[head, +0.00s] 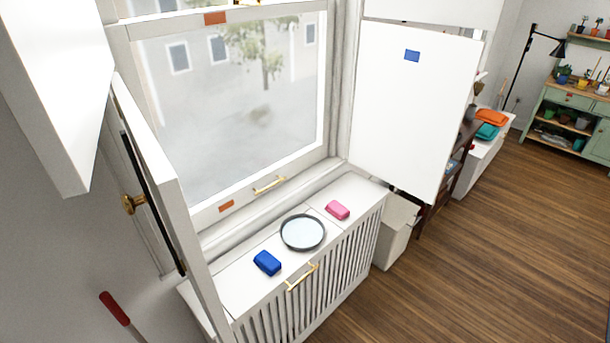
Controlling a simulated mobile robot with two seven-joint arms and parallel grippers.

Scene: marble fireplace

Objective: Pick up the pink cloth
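The pink cloth (337,210) is a small folded block. It lies on the white slatted cabinet top (238,288) below the window, toward the right end. A round dark-rimmed dish or mirror (303,232) lies to its left, apart from it. A blue cloth-like block (267,262) lies further left and nearer the front. Neither of my grippers shows in the head view.
A white panel (410,110) with a blue patch stands open right of the window. Another open panel (150,170) stands at the left. A brass handle (302,277) sticks out at the cabinet's front edge. The wooden floor (460,270) at right is clear.

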